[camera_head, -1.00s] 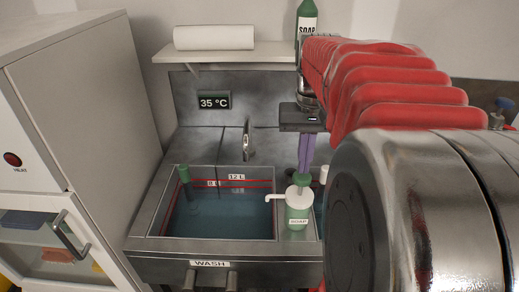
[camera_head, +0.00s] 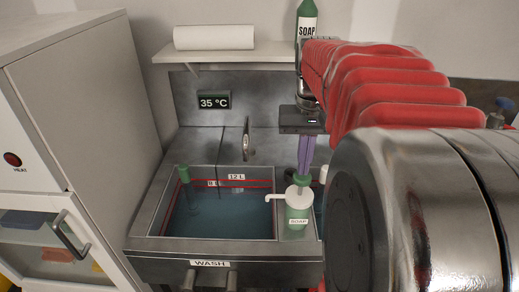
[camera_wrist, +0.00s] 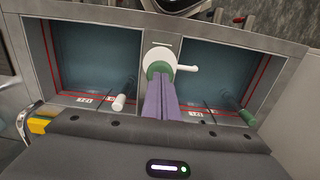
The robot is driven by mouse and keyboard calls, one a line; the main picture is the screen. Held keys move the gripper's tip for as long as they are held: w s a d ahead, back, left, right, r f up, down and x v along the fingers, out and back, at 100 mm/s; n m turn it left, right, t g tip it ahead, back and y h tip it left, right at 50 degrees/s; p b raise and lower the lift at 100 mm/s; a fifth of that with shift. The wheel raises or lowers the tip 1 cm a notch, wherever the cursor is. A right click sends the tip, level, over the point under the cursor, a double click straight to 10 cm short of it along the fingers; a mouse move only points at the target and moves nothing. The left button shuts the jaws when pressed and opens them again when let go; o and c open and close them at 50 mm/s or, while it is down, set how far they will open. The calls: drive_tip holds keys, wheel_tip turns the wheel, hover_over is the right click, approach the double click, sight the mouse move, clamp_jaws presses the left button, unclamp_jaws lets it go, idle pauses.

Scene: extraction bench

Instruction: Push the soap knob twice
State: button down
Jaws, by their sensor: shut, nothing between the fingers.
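The soap dispenser (camera_head: 298,212) is a pale green bottle labelled SOAP with a white pump and spout, standing at the right of the wash basin. Its green knob (camera_head: 303,180) is on top of the pump. My gripper (camera_head: 305,172) points down with its purple fingers shut and empty, the tips right at the knob. In the wrist view my gripper (camera_wrist: 158,80) ends over the green knob (camera_wrist: 156,69), with the white pump collar (camera_wrist: 153,55) around it and the spout to the right. Whether the tips touch the knob I cannot tell for sure.
The water-filled wash basin (camera_head: 227,236) lies left of the dispenser, with a green-handled stick (camera_head: 184,174) at its left and a tap (camera_head: 247,140) behind. A second basin (camera_wrist: 84,45) shows in the wrist view. The shelf (camera_head: 235,54) above holds a paper roll (camera_head: 214,37) and a soap bottle (camera_head: 307,24).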

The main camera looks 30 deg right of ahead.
drive_tip(key=shift+f, duration=1.7)
drive_tip(key=shift+r, duration=2)
drive_tip(key=shift+f, duration=0.35)
